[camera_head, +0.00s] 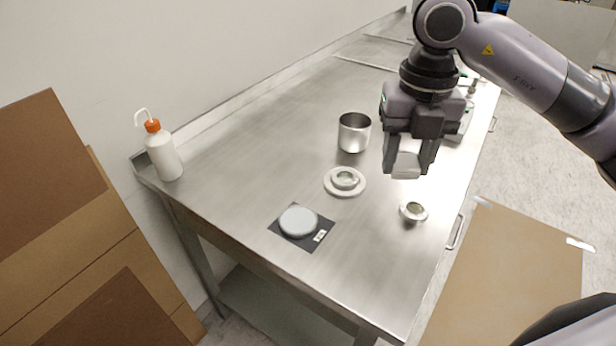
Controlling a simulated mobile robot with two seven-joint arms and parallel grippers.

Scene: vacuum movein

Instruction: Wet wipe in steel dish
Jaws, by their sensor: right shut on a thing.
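My right gripper (407,170) points down above the steel table and is shut on a small white block-like piece, which looks like the wipe (407,162). The fingers cover its sides. A small shallow steel dish (413,211) sits on the table near the right edge, below the gripper in the picture and apart from it. Its inside looks pale, but I cannot tell what it holds. My left gripper is not in view.
A steel beaker (354,133) stands left of the gripper. A pale ring-shaped plate (345,182) holds a small glassy piece. A whitish disc (298,221) lies on a dark square mat (321,237). A wash bottle (162,152) stands far left. The table's front (330,290) is clear.

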